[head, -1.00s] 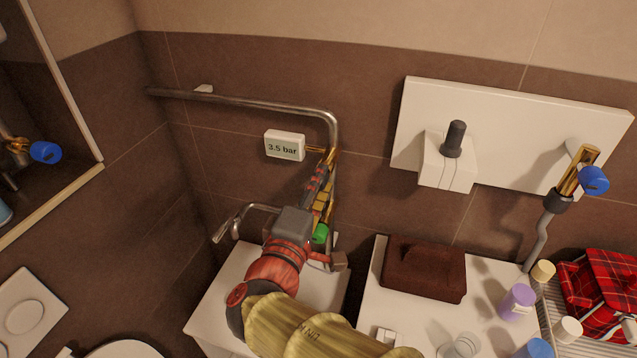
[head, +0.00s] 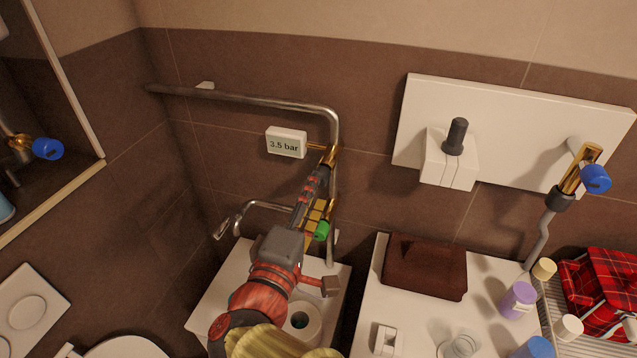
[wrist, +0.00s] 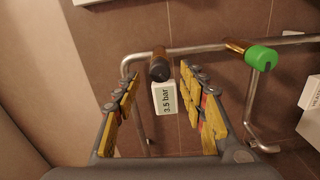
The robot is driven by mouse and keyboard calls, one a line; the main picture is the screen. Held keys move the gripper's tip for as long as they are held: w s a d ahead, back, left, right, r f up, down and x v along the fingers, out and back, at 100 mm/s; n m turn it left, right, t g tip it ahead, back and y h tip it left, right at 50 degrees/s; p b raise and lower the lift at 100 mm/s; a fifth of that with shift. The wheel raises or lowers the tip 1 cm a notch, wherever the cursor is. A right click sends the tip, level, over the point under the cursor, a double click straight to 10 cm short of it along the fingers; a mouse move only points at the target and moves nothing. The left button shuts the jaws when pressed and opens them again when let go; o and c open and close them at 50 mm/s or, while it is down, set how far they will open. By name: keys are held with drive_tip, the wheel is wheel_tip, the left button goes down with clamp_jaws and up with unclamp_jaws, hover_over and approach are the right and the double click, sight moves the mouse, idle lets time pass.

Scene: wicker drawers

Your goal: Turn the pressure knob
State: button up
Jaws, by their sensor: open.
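In the wrist view a dark round knob (wrist: 159,70) sits on a brass stem on the metal pipe, beside the white display (wrist: 165,97) reading 3.5 bar. The display also shows in the head view (head: 286,143), with a brass fitting (head: 329,155) to its right. The dark knob is hidden behind my gripper in the head view. My gripper (wrist: 160,76) is open, with yellow-padded fingers on either side of the knob in the picture. I cannot tell whether they touch it. It also shows in the head view (head: 318,192).
A green knob (wrist: 262,57) is on the pipe to the right; it also shows in the head view (head: 321,231). The wall confines the space behind.

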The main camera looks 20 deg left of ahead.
drive_tip(key=s, duration=0.7)
drive_tip(key=shift+d, duration=0.4)
